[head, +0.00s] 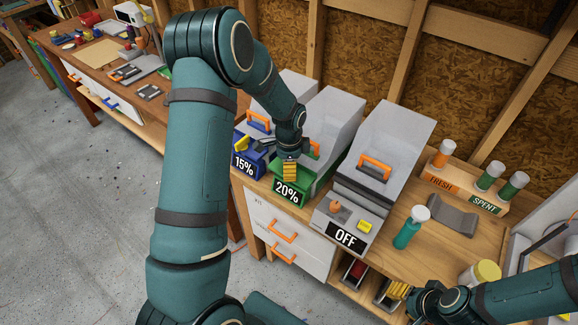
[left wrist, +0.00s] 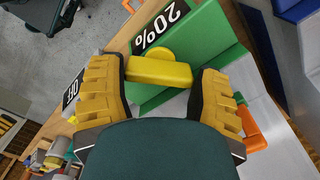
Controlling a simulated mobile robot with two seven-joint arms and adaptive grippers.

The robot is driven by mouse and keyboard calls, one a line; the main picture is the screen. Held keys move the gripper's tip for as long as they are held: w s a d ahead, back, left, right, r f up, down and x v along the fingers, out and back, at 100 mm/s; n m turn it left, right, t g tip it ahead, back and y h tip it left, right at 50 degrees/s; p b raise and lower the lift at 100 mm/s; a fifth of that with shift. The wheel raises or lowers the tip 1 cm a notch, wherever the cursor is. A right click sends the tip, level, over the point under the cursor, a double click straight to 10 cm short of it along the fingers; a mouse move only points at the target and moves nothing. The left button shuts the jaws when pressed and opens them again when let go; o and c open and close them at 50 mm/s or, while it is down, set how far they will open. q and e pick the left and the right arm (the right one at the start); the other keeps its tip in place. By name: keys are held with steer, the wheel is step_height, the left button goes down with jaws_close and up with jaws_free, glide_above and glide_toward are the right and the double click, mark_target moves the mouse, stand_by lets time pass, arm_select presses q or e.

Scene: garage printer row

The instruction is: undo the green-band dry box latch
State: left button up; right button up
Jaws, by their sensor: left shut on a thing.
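The green-band dry box (head: 293,186) carries a 20% label and stands between a blue-band box and a grey OFF unit. Its yellow latch (left wrist: 160,71) lies against the green front in the left wrist view. My left gripper (head: 290,170) reaches down over the green front in the head view and hides the latch there.
The blue-band 15% box (head: 246,160) stands close on the left, the grey OFF unit (head: 345,222) close on the right. A FRESH/SPENT rack (head: 462,190) stands at the back right. Orange-handled drawers (head: 283,231) are below.

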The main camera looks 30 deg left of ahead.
arm_select(q)
steer(key=shift+s+f+n, duration=0.15)
steer(key=shift+f+n, duration=0.05)
steer(key=shift+n, duration=0.1)
steer(key=n+b, duration=0.2)
steer(key=n, duration=0.1)
steer(key=shift+f+n, duration=0.1)
steer(key=shift+n, duration=0.3)
steer(key=n+b, duration=0.1)
steer(key=n, duration=0.2)
steer(key=shift+n, duration=1.4)
steer(key=o, duration=1.2)
steer(key=shift+r, duration=0.2)
steer(key=shift+r, duration=0.1)
